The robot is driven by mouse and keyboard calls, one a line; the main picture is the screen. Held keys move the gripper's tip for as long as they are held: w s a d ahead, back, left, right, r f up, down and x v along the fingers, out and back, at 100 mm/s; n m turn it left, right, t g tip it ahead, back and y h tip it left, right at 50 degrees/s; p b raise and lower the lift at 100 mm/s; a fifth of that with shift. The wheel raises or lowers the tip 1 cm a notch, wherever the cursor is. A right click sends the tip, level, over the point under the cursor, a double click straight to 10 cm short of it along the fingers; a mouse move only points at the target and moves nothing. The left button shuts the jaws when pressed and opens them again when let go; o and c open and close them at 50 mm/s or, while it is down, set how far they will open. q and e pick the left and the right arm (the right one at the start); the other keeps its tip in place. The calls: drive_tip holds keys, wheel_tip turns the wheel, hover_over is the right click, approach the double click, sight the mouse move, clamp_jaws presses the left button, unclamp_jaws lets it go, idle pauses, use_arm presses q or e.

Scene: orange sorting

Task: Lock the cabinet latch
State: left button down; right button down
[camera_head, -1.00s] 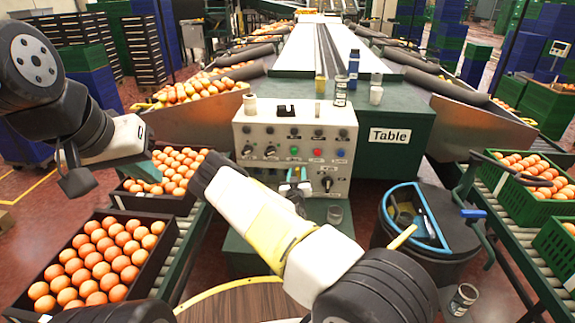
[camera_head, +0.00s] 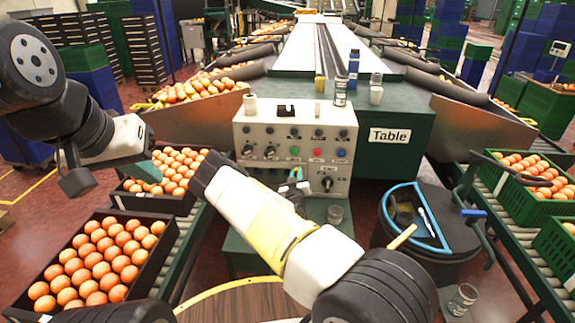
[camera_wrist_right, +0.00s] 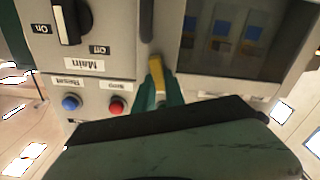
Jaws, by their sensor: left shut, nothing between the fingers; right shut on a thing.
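The control cabinet (camera_head: 325,115) stands in the middle of the head view, with knobs and coloured buttons on its front. In the right wrist view a yellow-tipped latch handle (camera_wrist_right: 157,72) lies beside the cabinet's window (camera_wrist_right: 225,40). My right gripper (camera_wrist_right: 162,95) is shut on this handle, with its green fingers around it. In the head view my right gripper (camera_head: 292,188) is at the cabinet's lower front, and the arm and wrist partly hide it. My left gripper (camera_head: 145,171) is shut and empty over the orange crates at the left.
A black crate of oranges (camera_head: 165,238) is at lower left, with another crate (camera_head: 188,204) behind it. Bottles and cups (camera_head: 353,70) stand behind the cabinet's top. A dark bin with a blue rim (camera_head: 388,225) is at right, beside a roller conveyor with green crates.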

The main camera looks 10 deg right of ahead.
drive_tip(key=shift+w+a+f+n, duration=0.1)
drive_tip(key=shift+a+f+n, duration=0.1)
drive_tip(key=shift+n, duration=2.15)
drive_tip(key=shift+a+f+n, duration=0.1)
drive_tip(key=shift+f+n, duration=0.15)
drive_tip(key=shift+n, duration=2.05)
drive_tip(key=shift+w+a+f+n, duration=0.1)
drive_tip(key=shift+a+f+n, duration=0.1)
drive_tip(key=shift+n, duration=2.15)
drive_tip(key=shift+d, duration=0.1)
drive_tip(key=c, duration=1.4)
unclamp_jaws()
drive_tip(key=shift+s, duration=0.15)
drive_tip(key=v, duration=0.7)
drive_tip(key=shift+s, duration=0.3)
